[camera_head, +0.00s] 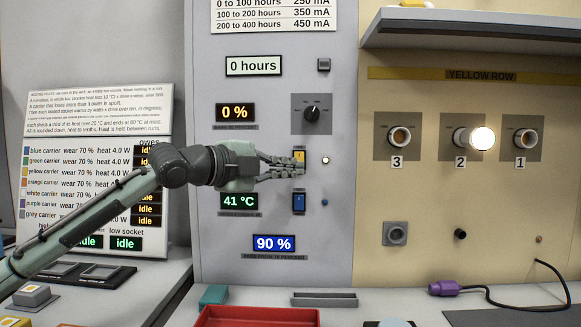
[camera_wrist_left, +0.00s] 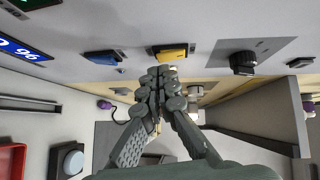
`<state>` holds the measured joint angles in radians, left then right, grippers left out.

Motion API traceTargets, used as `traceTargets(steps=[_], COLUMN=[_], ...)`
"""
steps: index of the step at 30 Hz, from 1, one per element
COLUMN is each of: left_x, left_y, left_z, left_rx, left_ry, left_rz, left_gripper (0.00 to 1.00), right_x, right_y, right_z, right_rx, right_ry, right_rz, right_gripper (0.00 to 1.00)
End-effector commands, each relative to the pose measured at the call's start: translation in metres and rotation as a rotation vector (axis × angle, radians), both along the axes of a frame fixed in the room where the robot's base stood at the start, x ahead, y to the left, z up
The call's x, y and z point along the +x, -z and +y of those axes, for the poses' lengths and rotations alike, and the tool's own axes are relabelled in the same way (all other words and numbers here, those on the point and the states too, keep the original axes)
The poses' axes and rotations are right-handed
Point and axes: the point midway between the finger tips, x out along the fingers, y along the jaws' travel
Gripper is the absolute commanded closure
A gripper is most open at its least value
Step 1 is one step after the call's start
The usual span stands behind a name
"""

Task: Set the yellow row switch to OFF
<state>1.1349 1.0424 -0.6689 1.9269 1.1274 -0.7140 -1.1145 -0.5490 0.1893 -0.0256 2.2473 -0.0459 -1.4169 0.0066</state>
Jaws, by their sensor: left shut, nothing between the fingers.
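The yellow row switch (camera_head: 299,157) is a small yellow rocker on the grey upright panel, in the middle of the head view. It also shows at the top middle of the left wrist view (camera_wrist_left: 171,52). My left gripper (camera_head: 296,170) is shut and empty, with its fingertips at the yellow switch's lower part in the head view. In the wrist view the fingertips overlap or lie close below the switch; I cannot tell whether they touch. The switch's position cannot be read. A small lamp (camera_head: 325,160) beside it looks lit. My right gripper is not in view.
A blue rocker switch (camera_head: 299,203) sits just below the yellow one, and a black rotary knob (camera_head: 312,114) above. On the yellow row, socket 2 holds a glowing bulb (camera_head: 482,138). A grey shelf (camera_head: 470,32) juts out at upper right. A red tray (camera_head: 258,317) stands below.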

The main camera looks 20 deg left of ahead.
Motion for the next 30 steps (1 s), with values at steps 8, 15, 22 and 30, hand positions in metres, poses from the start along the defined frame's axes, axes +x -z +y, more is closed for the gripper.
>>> traceTargets(steps=[8,15,22,30], left_x=[0.005,0.008,0.018,0.02], left_y=[0.001,0.005,0.014,0.012], left_z=[0.001,0.002,0.006,0.008], left_rx=[0.001,0.007,0.068,0.098], left_ry=[0.001,0.001,-0.002,-0.005], left_rz=[-0.001,-0.023,-0.231,-0.331], left_gripper=[1.0,1.0,1.0,1.0], right_x=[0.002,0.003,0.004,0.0], right_y=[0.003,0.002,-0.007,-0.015], right_z=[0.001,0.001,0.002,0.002], right_rx=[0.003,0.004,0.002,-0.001], right_ry=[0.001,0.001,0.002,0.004], right_rz=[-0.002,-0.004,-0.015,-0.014], right_gripper=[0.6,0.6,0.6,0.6])
